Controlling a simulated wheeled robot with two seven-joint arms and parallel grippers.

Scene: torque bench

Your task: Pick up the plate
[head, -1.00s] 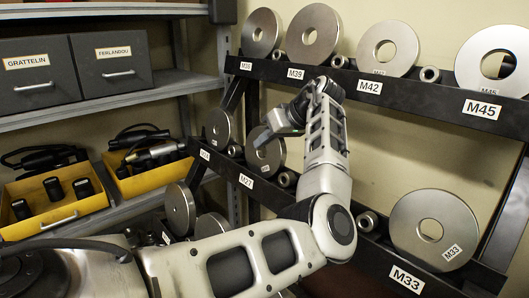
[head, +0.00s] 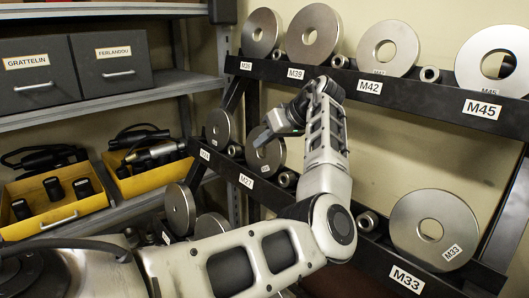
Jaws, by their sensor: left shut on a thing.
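Several round metal plates with centre holes stand on a black rack. My left gripper (head: 268,132) reaches in front of the rack's middle row. It is shut on a plate (head: 265,158) that stands just above the M27 label, its upper edge at the fingers. My forearm and wrist hide part of the middle row. My right gripper is not in view.
Upper-row plates include one above M39 (head: 314,36), one above M42 (head: 387,45) and a large one above M45 (head: 493,62). A large plate marked M33 (head: 433,228) stands at lower right. Grey shelves (head: 150,90) with drawers and yellow bins (head: 55,212) stand at left.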

